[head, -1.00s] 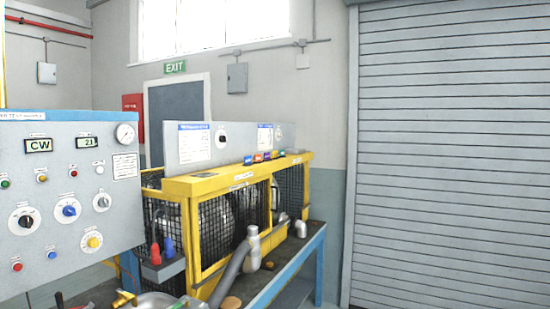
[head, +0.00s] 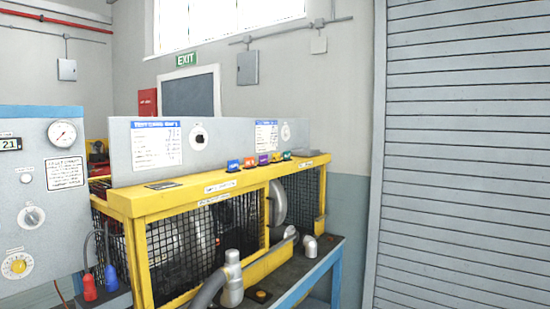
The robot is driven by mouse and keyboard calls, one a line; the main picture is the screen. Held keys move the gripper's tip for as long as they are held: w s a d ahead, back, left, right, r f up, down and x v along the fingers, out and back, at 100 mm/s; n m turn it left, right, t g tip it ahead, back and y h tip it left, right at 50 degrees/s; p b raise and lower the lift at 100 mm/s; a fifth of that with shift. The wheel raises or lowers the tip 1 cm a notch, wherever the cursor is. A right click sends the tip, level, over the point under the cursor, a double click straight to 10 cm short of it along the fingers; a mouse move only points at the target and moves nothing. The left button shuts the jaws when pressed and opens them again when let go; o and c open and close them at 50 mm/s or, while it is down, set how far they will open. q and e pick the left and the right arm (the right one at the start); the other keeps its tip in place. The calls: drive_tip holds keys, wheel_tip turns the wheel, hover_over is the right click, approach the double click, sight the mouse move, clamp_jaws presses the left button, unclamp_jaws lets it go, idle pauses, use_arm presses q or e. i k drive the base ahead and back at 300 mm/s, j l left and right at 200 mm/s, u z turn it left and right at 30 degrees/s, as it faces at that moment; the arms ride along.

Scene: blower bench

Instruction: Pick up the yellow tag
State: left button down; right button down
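A row of small coloured tags stands on the top rail of the yellow guard frame (head: 165,200). From left to right I see a blue tag (head: 233,165), an orange-red tag (head: 249,162), a purple tag (head: 264,159), a yellow-orange tag (head: 276,157) and a green tag (head: 287,155). The yellow-orange tag sits between the purple and green ones, close to both. Their lettering is too small to read. Neither of my grippers is in view.
A grey panel (head: 215,145) with labels rises behind the tags. A control panel (head: 40,200) stands at the left. A shutter (head: 470,150) closes the right side.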

sight(275, 157)
drive_tip(key=i+l+u, duration=0.1)
drive_tip(key=i+l, duration=0.2)
drive_tip(key=i+l+u, duration=0.1)
drive_tip(key=i+l, duration=0.15)
drive_tip(key=l, duration=0.25)
drive_tip(key=i+l, duration=0.25)
drive_tip(key=l, duration=0.2)
drive_tip(key=i+l+u, duration=0.2)
drive_tip(key=i+u, duration=0.15)
drive_tip(key=i, duration=0.2)
drive_tip(key=i+l+u, duration=0.35)
drive_tip(key=i, duration=0.2)
